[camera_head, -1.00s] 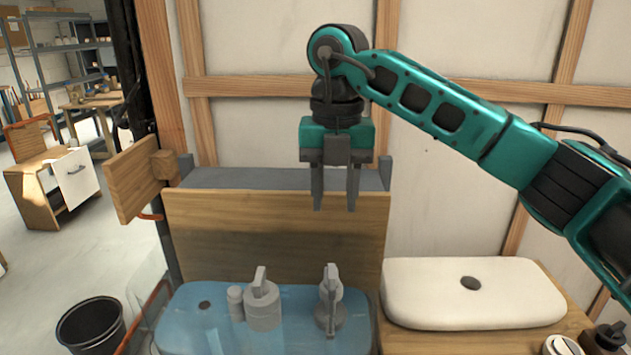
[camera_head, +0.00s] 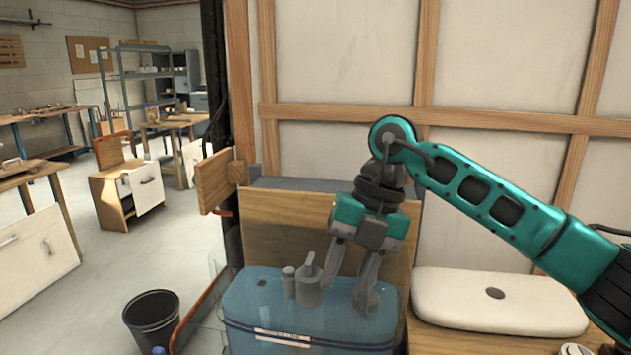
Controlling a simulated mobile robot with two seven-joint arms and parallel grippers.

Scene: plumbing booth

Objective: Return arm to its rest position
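My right arm comes in from the right, with its teal links bent over at the elbow. My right gripper (camera_head: 346,280) hangs tilted in front of a wooden board, over the blue basin unit. Its two grey fingers are apart, with nothing visible held between them. One finger overlaps the right grey fitting (camera_head: 367,298) in the picture; I cannot tell whether they touch. Another grey fitting with a lever (camera_head: 308,287) stands to the left on the blue unit. My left gripper is not in view.
The blue basin unit (camera_head: 262,318) stands below the wooden board (camera_head: 285,225). A white basin (camera_head: 540,305) lies to its right. A dark bucket (camera_head: 151,318) stands on the floor at left. A framed white wall (camera_head: 345,95) closes the back. The floor at left has free room.

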